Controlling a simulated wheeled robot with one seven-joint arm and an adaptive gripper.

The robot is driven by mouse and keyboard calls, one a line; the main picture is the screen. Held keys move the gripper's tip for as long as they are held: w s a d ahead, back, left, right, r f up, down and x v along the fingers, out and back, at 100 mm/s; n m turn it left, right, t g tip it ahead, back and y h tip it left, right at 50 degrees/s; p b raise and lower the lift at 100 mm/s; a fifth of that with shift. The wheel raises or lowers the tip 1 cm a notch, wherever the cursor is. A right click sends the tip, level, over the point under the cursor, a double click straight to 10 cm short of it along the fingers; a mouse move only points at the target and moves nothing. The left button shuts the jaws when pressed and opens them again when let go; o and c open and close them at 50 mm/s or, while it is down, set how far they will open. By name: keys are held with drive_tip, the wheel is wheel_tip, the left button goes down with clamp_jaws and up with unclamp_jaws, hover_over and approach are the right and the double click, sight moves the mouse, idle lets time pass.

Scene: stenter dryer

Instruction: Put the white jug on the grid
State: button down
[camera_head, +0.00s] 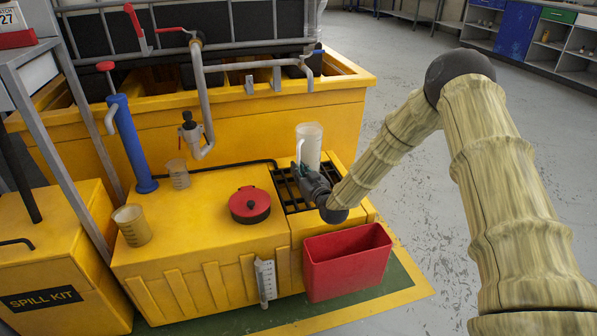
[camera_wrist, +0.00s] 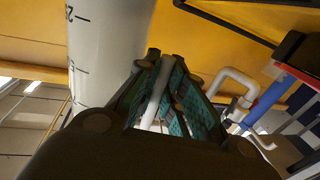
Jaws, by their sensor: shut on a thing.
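The white jug (camera_head: 309,140) is upright over the back part of the black grid (camera_head: 281,181), at the right end of the yellow bench. I cannot tell whether its base touches the grid, since my gripper (camera_head: 304,170) hides its lower part. In the wrist view the jug (camera_wrist: 98,50), with dark graduation marks, fills the upper left. There my gripper (camera_wrist: 163,82) has its teal-padded fingers shut on the jug's pale handle (camera_wrist: 155,95).
A red lidded pot (camera_head: 250,205) and clear beakers (camera_head: 132,225) (camera_head: 178,173) stand left on the yellow bench (camera_head: 200,240). A red bin (camera_head: 345,262) hangs at its front. Pipes (camera_head: 201,100) and a blue post (camera_head: 131,140) rise behind. Floor at right is clear.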

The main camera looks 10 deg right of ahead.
drive_tip(key=shift+f, duration=0.15)
drive_tip(key=c, duration=1.5)
unclamp_jaws()
drive_tip(key=shift+r, duration=0.25)
drive_tip(key=p+v, duration=0.4)
drive_tip(key=v, duration=0.8)
